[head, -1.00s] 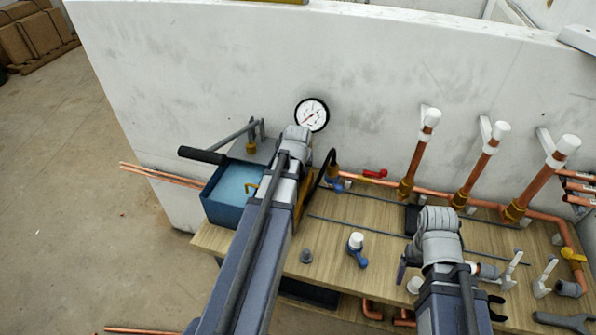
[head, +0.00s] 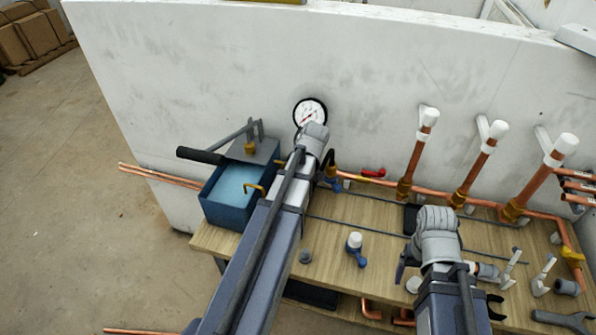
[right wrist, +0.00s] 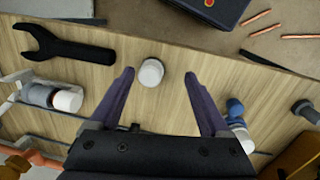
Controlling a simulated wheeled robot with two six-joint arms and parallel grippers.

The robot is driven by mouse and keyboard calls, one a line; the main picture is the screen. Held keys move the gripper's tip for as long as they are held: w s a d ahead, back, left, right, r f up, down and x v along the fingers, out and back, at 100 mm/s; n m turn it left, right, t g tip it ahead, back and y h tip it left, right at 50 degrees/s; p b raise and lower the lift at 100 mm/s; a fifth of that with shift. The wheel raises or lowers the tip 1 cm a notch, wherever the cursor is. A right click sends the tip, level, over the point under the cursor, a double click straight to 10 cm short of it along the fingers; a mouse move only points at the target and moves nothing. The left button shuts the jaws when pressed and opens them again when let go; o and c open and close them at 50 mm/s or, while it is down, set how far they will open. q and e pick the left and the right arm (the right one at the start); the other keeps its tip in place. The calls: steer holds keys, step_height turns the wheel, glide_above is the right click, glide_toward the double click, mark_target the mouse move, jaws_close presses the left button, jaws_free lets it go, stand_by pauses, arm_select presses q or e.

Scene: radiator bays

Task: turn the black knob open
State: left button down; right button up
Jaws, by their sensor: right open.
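I cannot make out a black knob for certain in either view. The blue test pump (head: 222,207) stands at the bench's left end, with a black-gripped lever and a brass fitting (head: 249,148) on its grey top. My left arm reaches across the bench beside the pump, its wrist (head: 314,135) just below the pressure gauge (head: 310,113). The left jaws are hidden behind that wrist. My right gripper (right wrist: 160,73) is open and empty over the bench, a white cap (right wrist: 151,72) showing between its purple fingers. In the head view its wrist mostly hides it.
Three upright copper pipes with white caps (head: 567,144) stand along the wall. A blue valve with a white top (head: 355,247) and a dark grey fitting (head: 305,257) stand on the bench (head: 335,270). A black wrench (right wrist: 65,45) lies near the bench edge.

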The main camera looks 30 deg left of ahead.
stand_by(0.4)
arm_select(q)
steer(key=shift+c, duration=1.8)
jaws_free()
steer(key=shift+r, duration=0.1)
arm_select(e)
steer(key=shift+r, duration=0.1)
arm_select(q)
steer(key=p+v, duration=0.7)
steer(key=shift+d+r, duration=0.15)
steer(key=shift+r, duration=0.2)
arm_select(e)
step_height(320, 180, up, 7)
arm_select(q)
steer(key=shift+s+f, duration=0.1)
steer(key=shift+s, duration=0.05)
arm_select(e)
steer(key=shift+s, duration=0.1)
